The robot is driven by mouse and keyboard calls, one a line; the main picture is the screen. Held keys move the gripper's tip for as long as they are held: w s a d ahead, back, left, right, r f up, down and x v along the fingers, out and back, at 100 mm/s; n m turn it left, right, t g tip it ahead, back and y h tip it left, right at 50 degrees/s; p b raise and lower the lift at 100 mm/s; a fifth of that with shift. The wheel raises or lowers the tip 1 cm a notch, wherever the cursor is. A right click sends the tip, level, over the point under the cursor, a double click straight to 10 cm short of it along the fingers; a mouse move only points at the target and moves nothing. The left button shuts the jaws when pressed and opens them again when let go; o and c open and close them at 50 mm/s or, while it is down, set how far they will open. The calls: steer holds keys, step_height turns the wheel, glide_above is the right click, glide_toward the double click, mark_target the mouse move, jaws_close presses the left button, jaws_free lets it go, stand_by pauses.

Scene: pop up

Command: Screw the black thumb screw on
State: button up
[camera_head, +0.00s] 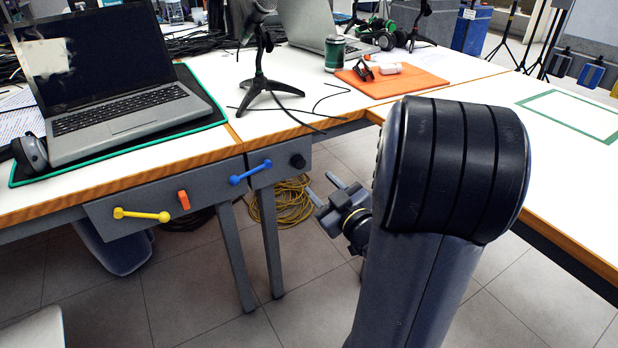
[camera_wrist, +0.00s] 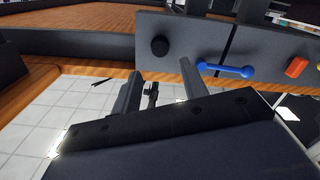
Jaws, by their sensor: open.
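The black thumb screw (camera_head: 298,161) is a round dark knob on the right end of the grey panel (camera_head: 220,183) on the table's front edge. It also shows in the wrist view (camera_wrist: 160,46), standing out from the panel. My gripper (camera_head: 324,187) is right of and slightly below the screw in the head view, apart from it. In the wrist view my gripper (camera_wrist: 160,69) has its two fingers spread, with the screw beyond the gap between them. The gripper is open and empty. How far the screw is threaded in cannot be seen.
The panel also carries a blue handle (camera_head: 250,172), an orange switch (camera_head: 184,199) and a yellow handle (camera_head: 142,215). Table legs (camera_head: 271,240) and a coiled yellow cable (camera_head: 285,203) are below. A laptop (camera_head: 120,95) and microphone stand (camera_head: 262,80) stand above. Open floor lies before the panel.

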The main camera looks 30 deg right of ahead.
mark_target(301, 164)
steer(key=w, duration=0.8)
steer(key=shift+w+a+r+p, duration=0.1)
steer(key=shift+w+a+p, duration=0.1)
steer(key=shift+w+p, duration=0.2)
steer(key=c, duration=0.8)
steer(key=m, duration=0.4)
steer(key=shift+c, duration=0.2)
steer(key=m, duration=1.3)
steer(key=shift+m, duration=0.3)
steer(key=m, duration=1.2)
steer(key=shift+m, duration=0.4)
steer(key=m, duration=0.4)
steer(key=o, duration=0.8)
